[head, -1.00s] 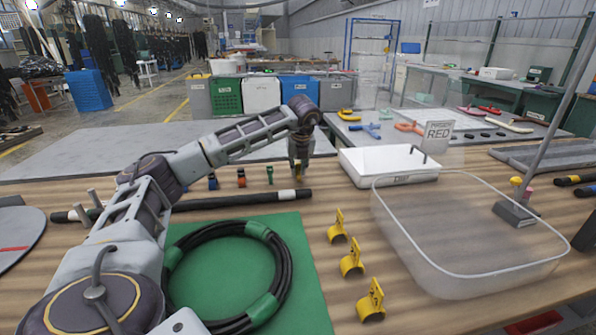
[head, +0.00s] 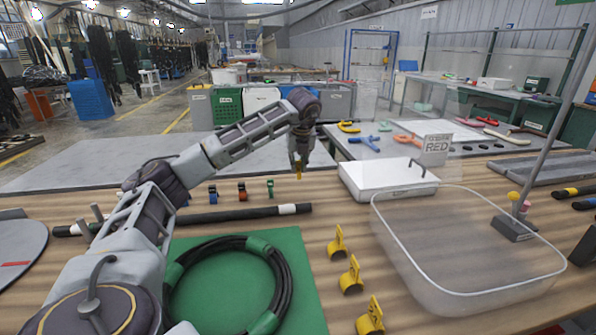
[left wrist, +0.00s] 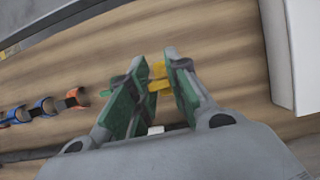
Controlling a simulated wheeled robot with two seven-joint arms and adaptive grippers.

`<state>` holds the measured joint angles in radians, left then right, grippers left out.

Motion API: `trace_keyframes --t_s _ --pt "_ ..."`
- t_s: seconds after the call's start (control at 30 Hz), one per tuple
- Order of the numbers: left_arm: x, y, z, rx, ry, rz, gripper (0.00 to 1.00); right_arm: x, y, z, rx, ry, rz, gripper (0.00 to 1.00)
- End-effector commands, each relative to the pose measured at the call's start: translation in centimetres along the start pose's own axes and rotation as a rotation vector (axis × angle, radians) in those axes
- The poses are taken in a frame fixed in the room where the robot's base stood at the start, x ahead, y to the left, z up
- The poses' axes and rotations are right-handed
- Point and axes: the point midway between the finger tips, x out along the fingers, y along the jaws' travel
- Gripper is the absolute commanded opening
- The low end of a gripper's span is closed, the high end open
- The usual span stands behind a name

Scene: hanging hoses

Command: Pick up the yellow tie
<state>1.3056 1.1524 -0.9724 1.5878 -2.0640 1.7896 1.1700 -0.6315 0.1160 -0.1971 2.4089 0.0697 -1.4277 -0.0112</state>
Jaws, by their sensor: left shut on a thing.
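The yellow tie (head: 298,173) is held at the tips of my left gripper (head: 299,163), just above the wooden table (head: 330,205). In the left wrist view my left gripper (left wrist: 155,82) has its green-padded fingers closed around the yellow tie (left wrist: 159,77). Part of the tie sticks out past the fingertips, and the rest is hidden between the pads. My right gripper is not in view.
Blue (head: 213,194), orange (head: 242,191) and green (head: 270,188) ties stand left of my left gripper. A black hose (head: 225,214) lies in front of them. A white box (head: 385,182) stands right of the gripper, and a clear bin (head: 455,285) nearer. Yellow clips (head: 350,278) stand mid-table.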

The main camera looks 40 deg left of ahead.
Motion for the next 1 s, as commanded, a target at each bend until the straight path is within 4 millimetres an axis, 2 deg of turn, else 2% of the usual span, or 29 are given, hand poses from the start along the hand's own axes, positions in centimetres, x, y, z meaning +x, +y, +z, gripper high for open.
trace_keyframes --t_s 0.1,0.3,0.83,0.87,0.97,1.0 --pt "-1.7 0.0 0.7 0.0 0.0 0.0 0.09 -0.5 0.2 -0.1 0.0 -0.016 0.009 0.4" --pt "-3.1 0.0 1.3 0.0 0.0 0.001 0.09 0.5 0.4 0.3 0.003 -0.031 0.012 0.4" --pt "-3.4 0.0 1.4 0.001 0.001 0.001 0.09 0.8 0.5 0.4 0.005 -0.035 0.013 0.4" --pt "-3.4 0.0 1.4 0.0 0.001 0.001 0.14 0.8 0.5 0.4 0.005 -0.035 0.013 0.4" --pt "-3.4 0.0 1.4 0.0 0.001 0.001 0.01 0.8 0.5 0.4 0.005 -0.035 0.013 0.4" --pt "-3.4 0.0 1.4 0.001 0.001 0.001 0.0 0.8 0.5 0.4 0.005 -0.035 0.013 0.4"
